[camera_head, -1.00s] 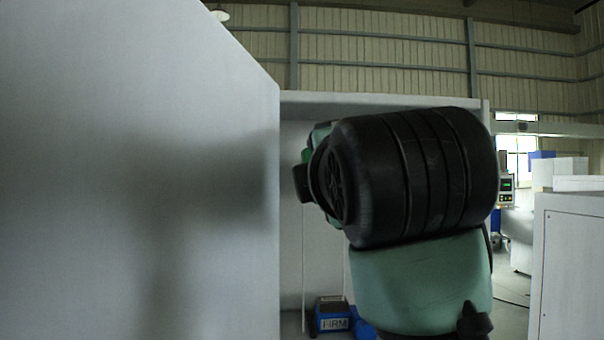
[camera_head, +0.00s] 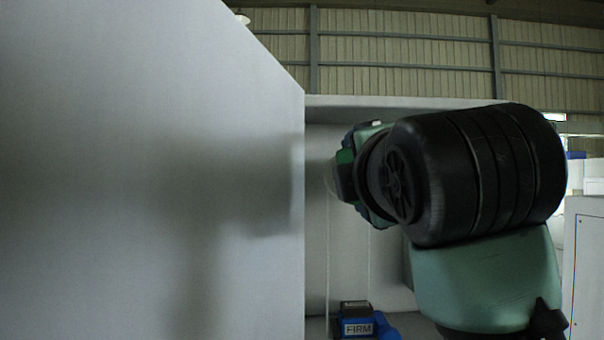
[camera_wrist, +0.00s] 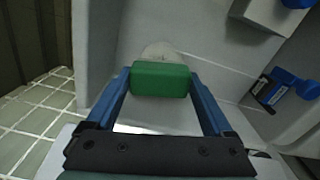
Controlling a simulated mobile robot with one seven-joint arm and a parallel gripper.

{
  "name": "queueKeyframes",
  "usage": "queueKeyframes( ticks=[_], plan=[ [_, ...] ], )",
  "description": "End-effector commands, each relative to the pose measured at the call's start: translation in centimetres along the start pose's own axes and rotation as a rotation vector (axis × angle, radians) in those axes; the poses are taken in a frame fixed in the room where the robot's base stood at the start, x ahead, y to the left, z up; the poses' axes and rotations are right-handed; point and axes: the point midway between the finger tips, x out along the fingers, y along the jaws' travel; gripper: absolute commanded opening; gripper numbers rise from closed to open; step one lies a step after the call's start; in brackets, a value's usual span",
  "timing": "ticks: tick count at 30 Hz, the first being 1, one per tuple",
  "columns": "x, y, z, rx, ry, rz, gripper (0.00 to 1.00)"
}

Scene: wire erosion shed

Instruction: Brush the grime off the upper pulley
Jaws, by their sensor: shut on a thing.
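My gripper (camera_wrist: 160,88) is shut on a green block (camera_wrist: 160,79), which looks like the brush's handle. The blue fingers press on its two ends. Its bristles cannot be made out. Just beyond the block in the wrist view is a pale rounded thing (camera_wrist: 163,51), perhaps the upper pulley; the block hides its lower part. I cannot tell whether the two touch, and no grime can be made out. In the head view a bit of green (camera_head: 345,157) shows at the arm's end, beside the grey panel's edge; my arm hides most of the gripper there.
A large grey panel (camera_head: 150,120) fills the left of the head view, close to the arm's end. A pale recess lies behind the arm. A blue and black box marked FIRM (camera_head: 357,327) sits low down; blue parts also show at right in the wrist view (camera_wrist: 281,88).

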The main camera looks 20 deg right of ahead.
Motion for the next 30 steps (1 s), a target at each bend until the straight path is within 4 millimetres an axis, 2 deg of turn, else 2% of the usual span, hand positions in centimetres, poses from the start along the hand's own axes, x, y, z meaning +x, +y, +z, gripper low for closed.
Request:
queueKeyframes(
  ticks=[15, 20, 30],
  plan=[
    [0.2, -0.7, 3.1, 0.0, -0.001, 0.0, 0.21],
    [0.2, -0.6, 2.7, -0.001, 0.001, 0.001, 0.21],
    [0.0, 0.0, 0.0, -0.001, 0.002, 0.001, 0.21]
  ],
)
